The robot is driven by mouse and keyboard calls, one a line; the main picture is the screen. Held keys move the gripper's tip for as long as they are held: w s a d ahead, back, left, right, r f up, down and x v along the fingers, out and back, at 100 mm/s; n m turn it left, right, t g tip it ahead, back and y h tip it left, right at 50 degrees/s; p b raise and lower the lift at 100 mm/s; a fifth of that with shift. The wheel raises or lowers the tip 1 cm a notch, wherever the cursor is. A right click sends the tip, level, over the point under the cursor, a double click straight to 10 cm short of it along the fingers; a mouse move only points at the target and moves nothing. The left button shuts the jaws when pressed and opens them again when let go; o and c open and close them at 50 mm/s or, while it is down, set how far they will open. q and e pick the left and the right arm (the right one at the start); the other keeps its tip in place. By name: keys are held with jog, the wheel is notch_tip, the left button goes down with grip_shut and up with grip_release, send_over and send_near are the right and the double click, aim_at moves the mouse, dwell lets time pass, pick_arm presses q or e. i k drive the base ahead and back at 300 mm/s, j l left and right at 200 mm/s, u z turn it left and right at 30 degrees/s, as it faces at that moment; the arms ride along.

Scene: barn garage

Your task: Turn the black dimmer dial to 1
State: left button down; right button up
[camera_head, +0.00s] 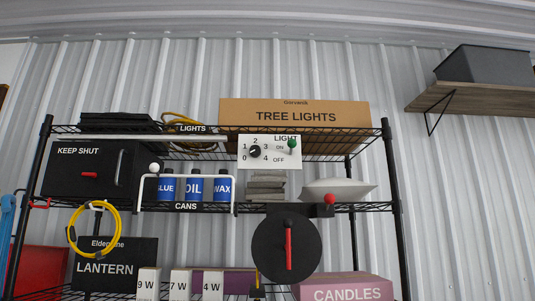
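The black dimmer dial (254,152) sits on a white panel (268,145) at the front of the upper shelf. Numbers 0 to 4 are printed around the dial, with 1 at its upper left and 2 above it. The dial is too small for me to tell surely which number its mark points at. The panel also carries the word LIGHT and a green-knobbed switch (292,145) beside ON and OFF. Neither of my grippers is in view.
A black KEEP SHUT box (88,166) and a CANS rack (185,207) stand left of the panel. A TREE LIGHTS box (295,112) is above. Below are a black disc with a red handle (270,255) and a red-knobbed lever (329,198). The space before the panel looks clear.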

aim_at(255, 152)
jog(key=i+z, duration=0.1)
jog(key=z, duration=0.3)
jog(key=i+j+z, duration=0.1)
jog(key=z, duration=0.3)
jog(key=i+j+z, duration=0.1)
jog(key=z, duration=0.3)
